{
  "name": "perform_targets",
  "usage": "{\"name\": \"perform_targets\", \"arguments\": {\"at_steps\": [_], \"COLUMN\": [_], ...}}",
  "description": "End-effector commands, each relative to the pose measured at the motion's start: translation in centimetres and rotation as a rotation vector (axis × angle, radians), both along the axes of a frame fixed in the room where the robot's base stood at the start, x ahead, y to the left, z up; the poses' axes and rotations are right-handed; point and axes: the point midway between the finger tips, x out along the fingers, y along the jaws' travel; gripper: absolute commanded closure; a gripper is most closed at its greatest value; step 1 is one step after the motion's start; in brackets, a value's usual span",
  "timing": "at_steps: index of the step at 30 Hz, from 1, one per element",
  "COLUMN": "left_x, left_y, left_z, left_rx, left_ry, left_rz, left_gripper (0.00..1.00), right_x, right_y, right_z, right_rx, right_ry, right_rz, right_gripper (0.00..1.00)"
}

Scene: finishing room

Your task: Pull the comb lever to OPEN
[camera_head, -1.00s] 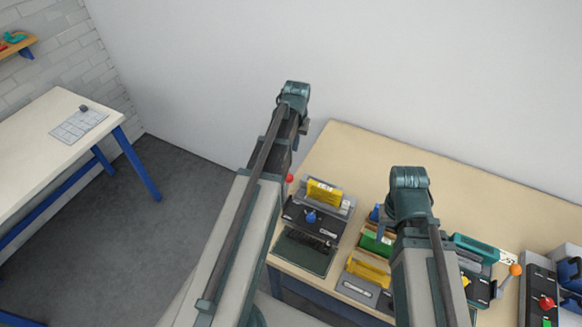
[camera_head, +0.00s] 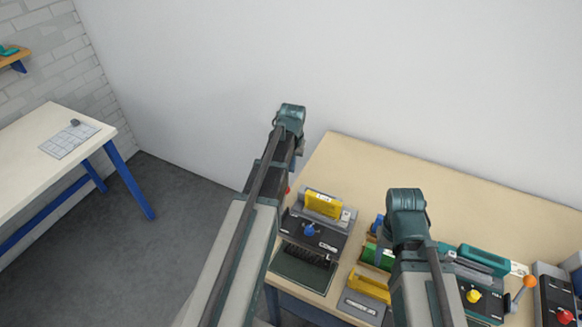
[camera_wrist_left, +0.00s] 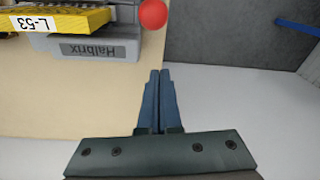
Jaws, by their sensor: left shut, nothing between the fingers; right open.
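I cannot read any OPEN mark. My left gripper (camera_wrist_left: 159,75) is shut and empty, apart from the knob, which lies beyond its fingertips in the left wrist view. My right gripper (camera_head: 406,215) is over the bench's middle; its fingertips are largely hidden by its own wrist.
Green and yellow devices (camera_head: 370,285) stand under my right arm. A black machine (camera_head: 480,295) and an orange-knobbed lever (camera_head: 529,282) are right of it. The bench's rear (camera_head: 440,200) is clear. A white table (camera_head: 30,150) stands at the left.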

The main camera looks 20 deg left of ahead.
Motion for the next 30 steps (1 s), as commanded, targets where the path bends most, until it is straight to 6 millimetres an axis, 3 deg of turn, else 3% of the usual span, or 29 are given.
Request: {"name": "perform_targets", "arguments": {"at_steps": [1,8,10,15,30], "left_x": [0.1,0.4,-1.5,-3.3,-3.2], "left_y": [0.1,0.3,-0.1,-0.4,-0.4], "left_z": [-1.5,-4.6,-3.2,-2.8,-2.7], "left_rx": [0.0,0.0,0.0,0.0,0.0], "left_ry": [0.0,0.0,0.0,0.0,-0.008], "left_rz": [0.0,0.0,0.0,0.0,0.001], "left_gripper": [1.0,1.0,1.0,1.0,1.0], "right_x": [0.0,0.0,0.0,0.0,0.0], "right_y": [0.0,0.0,0.0,0.0,0.0], "right_z": [-1.5,-4.6,-3.2,-2.8,-2.7], "right_rx": [0.0,0.0,0.0,0.0,0.0], "right_ry": [0.0,0.0,0.0,0.0,0.0], "right_rz": [0.0,-0.002,-0.002,-0.001,-0.001], "right_gripper": [0.5,0.5,0.5,0.5,0.5]}}
